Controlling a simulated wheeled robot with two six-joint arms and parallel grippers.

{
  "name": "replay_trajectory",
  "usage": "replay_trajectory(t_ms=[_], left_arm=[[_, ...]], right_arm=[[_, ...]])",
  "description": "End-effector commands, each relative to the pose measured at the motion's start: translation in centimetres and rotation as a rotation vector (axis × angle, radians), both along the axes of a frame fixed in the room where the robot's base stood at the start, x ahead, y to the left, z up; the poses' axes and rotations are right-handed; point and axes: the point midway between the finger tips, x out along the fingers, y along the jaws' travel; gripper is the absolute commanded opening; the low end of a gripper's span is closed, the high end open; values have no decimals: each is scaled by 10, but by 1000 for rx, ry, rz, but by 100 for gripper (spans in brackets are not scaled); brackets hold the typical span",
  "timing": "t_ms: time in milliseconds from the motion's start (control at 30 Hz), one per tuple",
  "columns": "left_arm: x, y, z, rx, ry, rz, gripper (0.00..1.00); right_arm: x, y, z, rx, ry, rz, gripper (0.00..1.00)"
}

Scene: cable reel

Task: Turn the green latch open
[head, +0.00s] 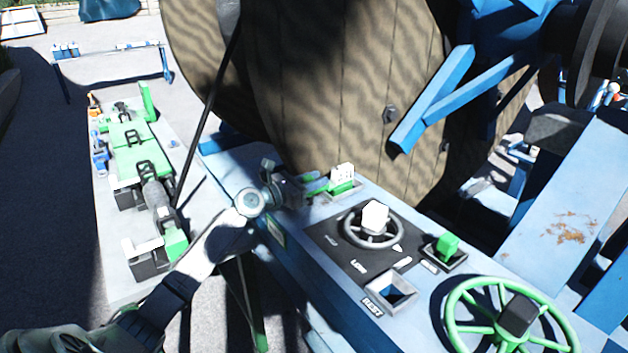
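A small green part with a white block on it (342,182), which looks like the green latch, sits at the far left end of the blue panel (285,262). My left gripper (318,185) is right beside it, at its left side. I cannot tell whether the fingers touch the latch or how far apart they are. My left arm reaches in from the bottom left. My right gripper is not in view.
A grey handwheel with a white hub (374,216), a green block (447,245) and a square opening (391,292) are on the panel. A green handwheel (508,317) is at bottom right. A large wooden reel (335,80) stands behind. A bench with green parts (135,150) is left.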

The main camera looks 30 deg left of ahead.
Motion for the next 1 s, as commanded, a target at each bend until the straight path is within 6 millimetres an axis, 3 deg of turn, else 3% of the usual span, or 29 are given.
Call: replay_trajectory(t_ms=[33, 100, 267, 667, 1000], left_arm=[[0, 0, 0, 0, 0, 0, 14], [0, 0, 0, 0, 0, 0, 3], [0, 0, -2, 1, 1, -11, 3], [-1, -3, -7, 0, 0, -244, 3], [-4, -6, -1, 0, 0, -397, 3]], right_arm=[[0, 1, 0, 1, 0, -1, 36], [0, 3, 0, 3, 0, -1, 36], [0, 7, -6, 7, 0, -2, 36], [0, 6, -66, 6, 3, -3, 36], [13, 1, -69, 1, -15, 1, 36]])
